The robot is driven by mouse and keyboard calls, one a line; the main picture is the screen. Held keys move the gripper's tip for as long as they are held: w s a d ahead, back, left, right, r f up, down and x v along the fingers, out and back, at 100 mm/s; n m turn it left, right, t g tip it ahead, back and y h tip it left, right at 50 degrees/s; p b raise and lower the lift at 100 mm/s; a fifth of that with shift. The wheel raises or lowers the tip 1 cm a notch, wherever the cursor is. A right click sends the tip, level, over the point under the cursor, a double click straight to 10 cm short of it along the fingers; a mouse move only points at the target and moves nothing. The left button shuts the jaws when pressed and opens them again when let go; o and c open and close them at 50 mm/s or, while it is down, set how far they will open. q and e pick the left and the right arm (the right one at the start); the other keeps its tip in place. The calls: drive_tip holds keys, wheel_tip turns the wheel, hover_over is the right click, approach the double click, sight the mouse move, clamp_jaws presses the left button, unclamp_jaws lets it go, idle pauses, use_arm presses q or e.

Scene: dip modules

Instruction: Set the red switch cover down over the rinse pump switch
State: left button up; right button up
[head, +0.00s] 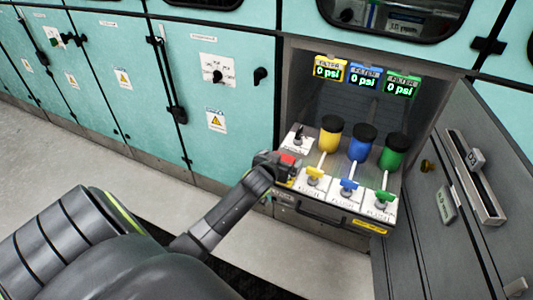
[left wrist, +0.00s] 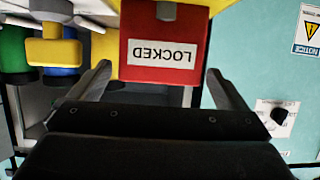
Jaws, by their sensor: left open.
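The red switch cover (left wrist: 165,45) fills the upper middle of the left wrist view. Its white LOCKED label appears upside down. In the head view the cover is a small red patch (head: 288,159) at the tip of my left gripper (head: 277,166), at the tray's left front. In the left wrist view my left gripper (left wrist: 158,78) is open, one finger on each side of the cover, with gaps visible. A small switch on a white plate (head: 297,141) shows just behind the cover, its label too small to read. I cannot tell how the cover sits. My right gripper is out of view.
Yellow (head: 314,174), blue (head: 348,187) and green (head: 381,200) flush valves stand right of the cover. Behind them are yellow, blue and green filters (head: 361,145) under 0 psi displays. An open grey door (head: 440,180) bounds the right side; teal cabinets (head: 120,75) stand left.

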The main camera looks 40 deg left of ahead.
use_arm(q)
drive_tip(key=v, duration=1.4)
drive_tip(key=shift+s+p, duration=0.2)
drive_tip(key=shift+p, duration=0.15)
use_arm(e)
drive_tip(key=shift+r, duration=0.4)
use_arm(q)
drive_tip(key=s+a+f+m+g+h, duration=0.1)
drive_tip(key=s+f+g, duration=0.3)
drive_tip(key=f, duration=1.1)
drive_tip(key=s+f+g, duration=0.2)
drive_tip(key=s+f, duration=0.5)
drive_tip(key=f, duration=0.7)
drive_tip(key=s+d+f+g, duration=0.1)
drive_tip(key=s+f+g, duration=0.1)
drive_tip(key=s+f, duration=0.3)
drive_tip(key=s+d+f+g+p, duration=0.1)
drive_tip(key=s+f, duration=0.5)
drive_tip(key=s, duration=0.7)
drive_tip(key=s+d+f+m+g+h, duration=0.1)
drive_tip(key=s+d+f+g, duration=0.1)
drive_tip(key=s+f, duration=0.3)
drive_tip(key=s, duration=0.4)
drive_tip(key=shift+d+f+g+p, duration=0.25)
drive_tip(key=shift+d+g+p, duration=0.1)
drive_tip(key=shift+d+g, duration=0.05)
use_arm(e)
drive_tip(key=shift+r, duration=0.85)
